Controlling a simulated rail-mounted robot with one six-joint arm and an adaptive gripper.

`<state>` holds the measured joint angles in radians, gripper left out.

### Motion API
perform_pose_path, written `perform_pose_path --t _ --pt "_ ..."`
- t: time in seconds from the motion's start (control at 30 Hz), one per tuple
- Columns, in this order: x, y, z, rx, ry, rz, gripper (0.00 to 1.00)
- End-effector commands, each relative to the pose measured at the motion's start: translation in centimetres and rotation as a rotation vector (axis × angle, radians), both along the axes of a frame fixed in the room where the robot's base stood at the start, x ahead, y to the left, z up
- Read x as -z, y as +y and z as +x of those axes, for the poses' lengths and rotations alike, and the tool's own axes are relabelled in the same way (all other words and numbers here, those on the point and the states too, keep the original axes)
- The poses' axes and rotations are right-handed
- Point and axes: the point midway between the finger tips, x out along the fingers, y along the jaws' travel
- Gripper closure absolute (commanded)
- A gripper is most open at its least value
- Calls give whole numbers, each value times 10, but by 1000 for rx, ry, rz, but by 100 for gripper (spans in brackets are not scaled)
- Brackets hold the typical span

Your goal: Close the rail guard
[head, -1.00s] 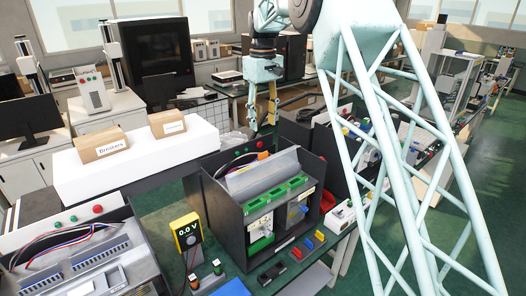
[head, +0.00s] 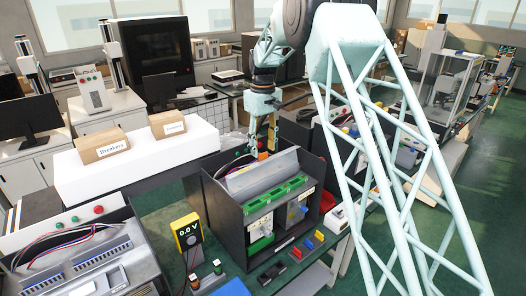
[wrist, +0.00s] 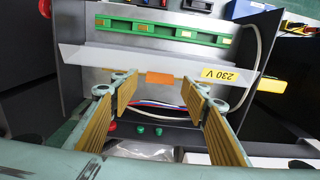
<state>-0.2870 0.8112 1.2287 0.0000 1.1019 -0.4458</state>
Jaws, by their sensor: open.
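The rail guard (head: 262,173) is a pale grey panel standing tilted up over the open top of a dark cabinet (head: 228,222). An orange tab (wrist: 160,79) sits at the middle of the guard's edge, with a yellow 230 V label (wrist: 222,74) to its right. My gripper (head: 263,148) is just above and behind the guard in the head view. In the wrist view my gripper (wrist: 159,83) is open, with the tab appearing between its fingers and clear gaps on both sides. I cannot tell how far the tab is from the fingertips. A green rail (wrist: 150,30) shows past the guard.
A yellow meter (head: 187,232) stands left of the cabinet. Coloured blocks (head: 307,246) lie in front of it. A white bench with boxes (head: 100,144) is at the left, and another dark cabinet stands behind right. Wires and green buttons (wrist: 149,131) show below the guard in the wrist view.

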Motion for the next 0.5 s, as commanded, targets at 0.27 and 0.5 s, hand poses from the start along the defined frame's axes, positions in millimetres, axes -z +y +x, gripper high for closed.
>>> perform_pose_path --t 0.27,0.5 --pt "18 0 0 0 0 0 58" --pt "20 0 0 0 -1 1 58"
